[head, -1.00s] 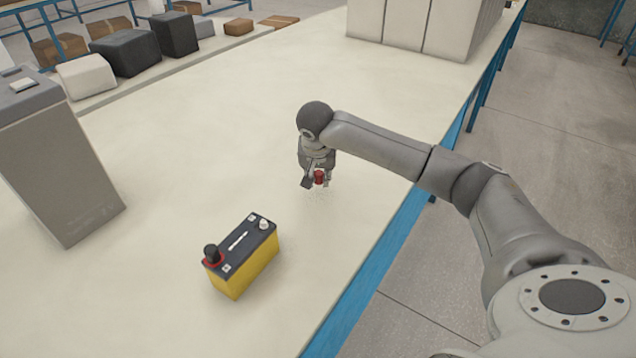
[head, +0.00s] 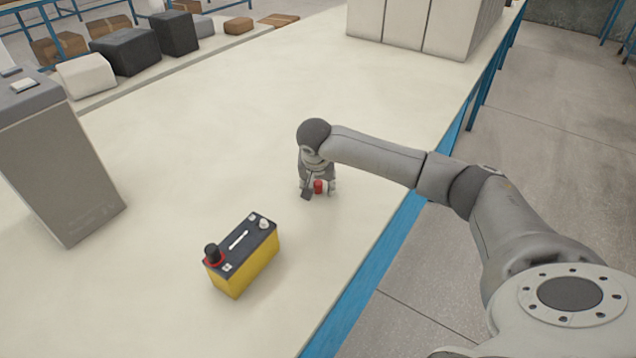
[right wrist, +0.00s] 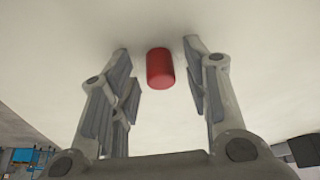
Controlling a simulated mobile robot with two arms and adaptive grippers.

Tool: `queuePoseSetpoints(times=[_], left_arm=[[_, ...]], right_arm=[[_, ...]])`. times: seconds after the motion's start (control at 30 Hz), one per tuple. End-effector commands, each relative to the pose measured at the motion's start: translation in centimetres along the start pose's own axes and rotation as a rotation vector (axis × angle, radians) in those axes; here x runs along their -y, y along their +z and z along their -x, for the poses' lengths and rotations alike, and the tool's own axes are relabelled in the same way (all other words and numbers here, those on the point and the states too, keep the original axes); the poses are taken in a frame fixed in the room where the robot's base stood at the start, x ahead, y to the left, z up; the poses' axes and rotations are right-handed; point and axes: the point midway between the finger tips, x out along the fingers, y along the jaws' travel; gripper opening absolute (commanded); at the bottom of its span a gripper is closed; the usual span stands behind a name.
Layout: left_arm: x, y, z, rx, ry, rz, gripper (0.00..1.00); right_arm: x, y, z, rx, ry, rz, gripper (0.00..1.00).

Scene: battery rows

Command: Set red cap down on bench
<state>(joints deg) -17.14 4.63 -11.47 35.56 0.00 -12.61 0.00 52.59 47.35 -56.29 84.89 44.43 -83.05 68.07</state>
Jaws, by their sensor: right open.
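The red cap (head: 319,187) is a small red cylinder at the bench (head: 210,150) surface, between the fingers of my right gripper (head: 318,190). In the right wrist view, the red cap (right wrist: 160,68) stands between the two open fingers of the right gripper (right wrist: 160,72), with a gap on each side. A yellow battery (head: 243,262) with a dark top stands on the bench, nearer and left of the gripper. It has a dark knob with a red ring at one end and a light post at the other. My left gripper is not in view.
A tall grey box (head: 60,170) stands on the bench at the left. Grey panels (head: 410,25) stand at the back right. White, black and brown boxes (head: 125,52) line the far left. The bench's blue edge (head: 370,270) runs along the right. The middle is clear.

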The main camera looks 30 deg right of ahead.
Motion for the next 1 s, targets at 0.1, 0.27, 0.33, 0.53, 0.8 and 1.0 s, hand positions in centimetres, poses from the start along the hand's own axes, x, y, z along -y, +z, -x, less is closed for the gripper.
queuePoseSetpoints(times=[0.1, 0.27, 0.33, 0.53, 0.8, 1.0], left_arm=[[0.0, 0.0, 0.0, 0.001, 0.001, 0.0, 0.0], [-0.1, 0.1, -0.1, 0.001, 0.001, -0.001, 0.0], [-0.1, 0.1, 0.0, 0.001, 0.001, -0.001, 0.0], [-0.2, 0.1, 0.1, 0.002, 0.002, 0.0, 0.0], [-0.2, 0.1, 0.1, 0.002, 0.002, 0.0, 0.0], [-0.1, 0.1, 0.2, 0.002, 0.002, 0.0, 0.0]], right_arm=[[0.0, 0.0, 0.0, 0.0, 0.0, 0.0, 0.43], [0.1, -0.2, 1.0, -0.002, -0.003, 0.001, 0.43], [0.1, -0.2, 2.1, -0.002, -0.003, 0.0, 0.43], [0.1, -0.2, 6.5, -0.003, -0.004, 0.001, 0.43], [0.1, -0.2, 11.1, -0.001, -0.003, 0.0, 0.43], [0.0, -0.1, 12.3, -0.001, -0.001, 0.0, 0.43]])
